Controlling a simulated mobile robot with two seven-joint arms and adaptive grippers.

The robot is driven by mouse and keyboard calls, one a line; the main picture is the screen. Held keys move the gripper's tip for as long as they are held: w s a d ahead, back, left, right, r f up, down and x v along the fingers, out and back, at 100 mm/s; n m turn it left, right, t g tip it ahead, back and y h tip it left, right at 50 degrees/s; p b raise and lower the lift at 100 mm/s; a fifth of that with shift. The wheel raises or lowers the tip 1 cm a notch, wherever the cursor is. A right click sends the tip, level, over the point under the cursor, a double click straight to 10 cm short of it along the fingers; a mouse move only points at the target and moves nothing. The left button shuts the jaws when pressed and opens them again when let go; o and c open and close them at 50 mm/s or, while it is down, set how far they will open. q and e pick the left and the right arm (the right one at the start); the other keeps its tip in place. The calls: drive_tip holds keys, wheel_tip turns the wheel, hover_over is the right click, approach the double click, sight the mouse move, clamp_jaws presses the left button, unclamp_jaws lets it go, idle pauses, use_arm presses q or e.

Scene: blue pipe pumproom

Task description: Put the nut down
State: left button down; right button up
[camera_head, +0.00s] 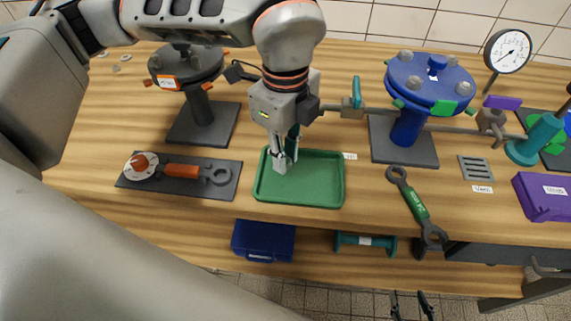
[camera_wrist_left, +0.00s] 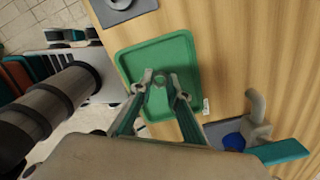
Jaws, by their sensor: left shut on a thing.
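My left gripper (camera_head: 280,164) points down over the green tray (camera_head: 322,184), near its left side. In the left wrist view, its fingertips (camera_wrist_left: 160,80) are close together over the tray (camera_wrist_left: 185,50). They are shut on a small greenish thing, the nut (camera_wrist_left: 158,100), which blends with the tray's colour. In the head view the nut is hidden or too small to make out. Whether it touches the tray floor, I cannot tell. My right gripper (camera_head: 411,304) shows only two dark fingertips at the bottom edge, apart, with nothing seen between them.
A dark mat (camera_head: 222,178) with an orange-handled tool lies left of the tray. A green-handled wrench (camera_head: 416,206) lies to its right. A blue flanged pipe (camera_head: 407,125) and a dark flanged pipe (camera_head: 199,105) stand behind. A purple box (camera_head: 543,200) sits far right.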

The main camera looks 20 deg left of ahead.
sight(285, 177)
use_arm(q)
drive_tip(key=shift+f, duration=1.8)
drive_tip(key=shift+f, duration=0.15)
drive_tip(key=c, duration=1.9)
unclamp_jaws()
wheel_tip(285, 177, up, 12)
drive_tip(key=shift+r+p, duration=0.15)
drive_tip(key=shift+p, duration=0.2)
